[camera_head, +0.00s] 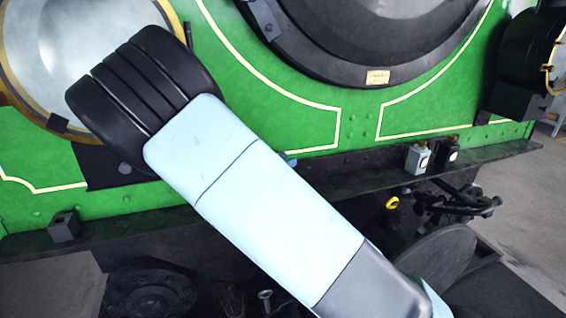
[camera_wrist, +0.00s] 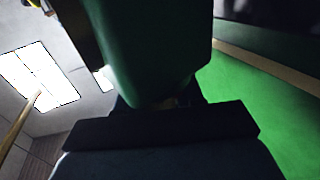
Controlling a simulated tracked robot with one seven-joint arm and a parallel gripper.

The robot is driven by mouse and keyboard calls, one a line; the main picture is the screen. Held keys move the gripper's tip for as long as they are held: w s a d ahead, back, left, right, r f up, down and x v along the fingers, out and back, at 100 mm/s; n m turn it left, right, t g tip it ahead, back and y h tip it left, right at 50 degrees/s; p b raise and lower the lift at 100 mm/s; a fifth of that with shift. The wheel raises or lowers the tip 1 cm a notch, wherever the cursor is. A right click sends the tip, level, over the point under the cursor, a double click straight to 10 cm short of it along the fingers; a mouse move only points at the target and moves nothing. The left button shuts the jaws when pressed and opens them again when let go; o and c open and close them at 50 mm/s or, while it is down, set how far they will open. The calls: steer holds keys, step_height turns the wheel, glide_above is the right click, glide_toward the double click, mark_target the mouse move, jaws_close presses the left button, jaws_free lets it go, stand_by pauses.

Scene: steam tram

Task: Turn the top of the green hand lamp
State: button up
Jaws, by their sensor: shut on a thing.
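The green hand lamp (camera_wrist: 150,45) fills the upper middle of the wrist view as a dark green, rounded body very close to the camera. My gripper (camera_wrist: 158,112) shows as a dark shape right below and against it, shut on the lamp. The fingertips and the exact place of the grip are mostly hidden in shadow. I cannot tell how far the top is turned. In the head view my own arm crosses the picture and hides the gripper and the lamp.
The green tram front (camera_head: 270,90) with its round black door (camera_head: 370,40) stands behind my arm. A dark ledge (camera_head: 330,180) runs along it, with two small box-like lamps (camera_head: 418,158) at the right. A large round headlamp (camera_head: 65,45) is at upper left.

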stand_by(0.8)
steer(key=o, duration=1)
steer(key=shift+c, duration=0.2)
steer(key=shift+r, duration=0.15)
steer(key=shift+r, duration=0.3)
steer(key=shift+w+r, duration=0.1)
steer(key=shift+r, duration=0.85)
steer(key=s+d+r, duration=0.3)
steer(key=s+r, duration=0.7)
steer(key=s, duration=0.3)
steer(key=shift+s+d, duration=0.25)
steer(key=shift+r, duration=0.1)
